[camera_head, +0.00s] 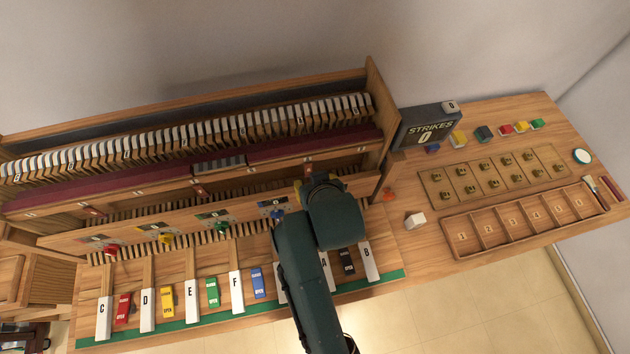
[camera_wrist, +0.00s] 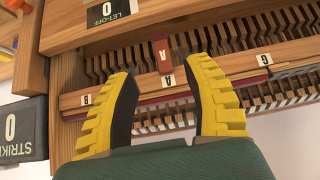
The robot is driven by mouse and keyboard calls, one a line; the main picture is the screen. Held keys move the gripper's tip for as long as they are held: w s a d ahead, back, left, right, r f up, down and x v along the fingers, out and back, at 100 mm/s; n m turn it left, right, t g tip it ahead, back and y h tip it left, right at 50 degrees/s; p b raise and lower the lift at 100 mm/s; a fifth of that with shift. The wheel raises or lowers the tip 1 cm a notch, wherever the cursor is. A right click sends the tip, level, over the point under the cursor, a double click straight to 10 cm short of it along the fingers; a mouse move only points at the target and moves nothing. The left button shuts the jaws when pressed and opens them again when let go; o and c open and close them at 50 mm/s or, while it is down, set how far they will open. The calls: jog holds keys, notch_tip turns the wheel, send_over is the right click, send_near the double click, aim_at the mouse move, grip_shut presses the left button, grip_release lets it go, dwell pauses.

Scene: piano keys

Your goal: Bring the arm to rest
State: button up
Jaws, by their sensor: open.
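My dark green arm (camera_head: 305,265) reaches up from the bottom of the head view over the right part of the piano keyboard. Its wrist (camera_head: 335,215) covers part of the action and some of the keys. In the head view the fingertips are mostly hidden behind the wrist. In the wrist view my gripper (camera_wrist: 162,110) shows two yellow ridged fingers, spread wide apart with nothing between them. Past the fingers are the wooden rail with letter labels (camera_wrist: 168,80) and a red block (camera_wrist: 162,55) above it. I cannot tell whether the fingers touch the piano.
Keys with letters, such as the C key (camera_head: 104,304), line the front with coloured tabs between some. A STRIKES box (camera_head: 428,126) stands right of the piano. Further right are a tray with numbered compartments (camera_head: 455,252), a brass-knobbed board (camera_head: 430,186) and small coloured blocks.

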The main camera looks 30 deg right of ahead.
dwell(0.3)
jog(key=w+a+r+t+p, duration=0.2)
jog(key=r+p, duration=0.1)
jog(key=r, duration=0.7)
jog(key=w+a+r+n+t+y+p, duration=0.1)
jog(key=a+r+t+p, duration=0.15)
jog(key=r, duration=0.85)
jog(key=w+a+r+t+p, duration=0.1)
jog(key=w+r+t+p, duration=0.15)
jog(key=r, duration=0.75)
jog(key=s+a+r+t+p, duration=0.1)
jog(key=s+r+t, duration=0.2)
jog(key=s+r, duration=0.2)
jog(key=s+a+r+n+t, duration=0.1)
jog(key=s+r+t, duration=0.3)
jog(key=r, duration=0.8)
jog(key=shift+s+r+y+p, duration=0.3)
jog(key=shift+s+p, duration=0.05)
jog(key=shift+s, duration=0.1)
